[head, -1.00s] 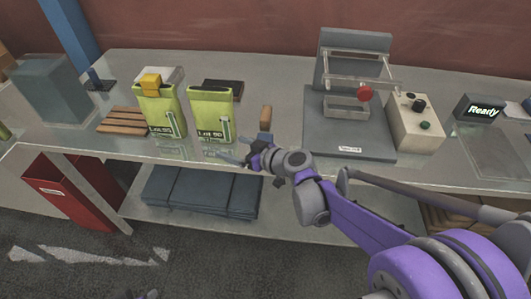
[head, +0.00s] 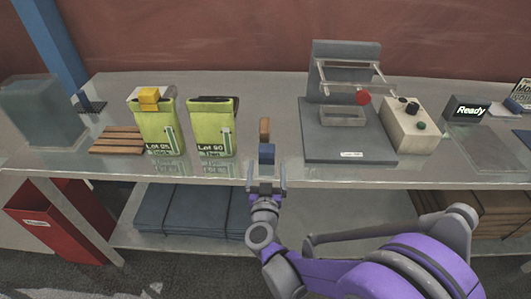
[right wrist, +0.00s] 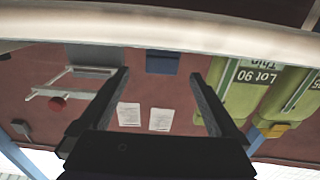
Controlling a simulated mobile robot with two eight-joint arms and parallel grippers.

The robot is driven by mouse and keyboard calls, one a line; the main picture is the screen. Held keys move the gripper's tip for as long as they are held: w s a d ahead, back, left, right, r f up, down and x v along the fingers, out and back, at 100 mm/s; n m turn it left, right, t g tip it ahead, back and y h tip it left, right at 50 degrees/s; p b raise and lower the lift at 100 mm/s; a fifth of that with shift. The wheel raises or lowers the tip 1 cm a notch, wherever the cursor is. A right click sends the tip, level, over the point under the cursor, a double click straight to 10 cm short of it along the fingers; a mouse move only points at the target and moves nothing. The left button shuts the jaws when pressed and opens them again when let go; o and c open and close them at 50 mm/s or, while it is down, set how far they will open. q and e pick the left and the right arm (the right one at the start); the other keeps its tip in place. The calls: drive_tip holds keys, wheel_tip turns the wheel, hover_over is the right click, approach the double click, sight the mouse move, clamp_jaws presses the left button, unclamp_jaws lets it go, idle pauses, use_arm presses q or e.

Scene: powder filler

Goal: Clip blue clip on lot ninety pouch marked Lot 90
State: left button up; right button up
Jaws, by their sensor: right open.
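The lot ninety pouch (head: 211,132) is yellow-green, stands upright on the bench and reads "Lot 90". It also shows upside down in the right wrist view (right wrist: 250,88). The blue clip (head: 267,153) stands near the bench's front edge, right of that pouch. In the right wrist view the blue clip (right wrist: 162,62) lies ahead, between the finger lines. My right gripper (head: 267,185) is open and empty, just in front of the clip, with one finger on each side of its line. My left gripper is not in view.
A second pouch (head: 158,128) with a yellow clip (head: 149,98) stands to the left. An orange-brown block (head: 264,130) is just behind the blue clip. A grey press (head: 348,145), a control box (head: 415,130) and a "Ready" display (head: 470,111) stand to the right. A red bin (head: 55,222) is below.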

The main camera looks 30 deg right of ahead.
sight(267, 155)
drive_tip(key=x, duration=0.7)
drive_tip(key=shift+w+p, duration=0.35)
drive_tip(key=shift+w, duration=0.05)
clamp_jaws()
drive_tip(key=shift+r, duration=0.15)
wheel_tip(267, 155, up, 10)
drive_tip(key=shift+f+p, duration=0.1)
drive_tip(key=shift+p, duration=0.65)
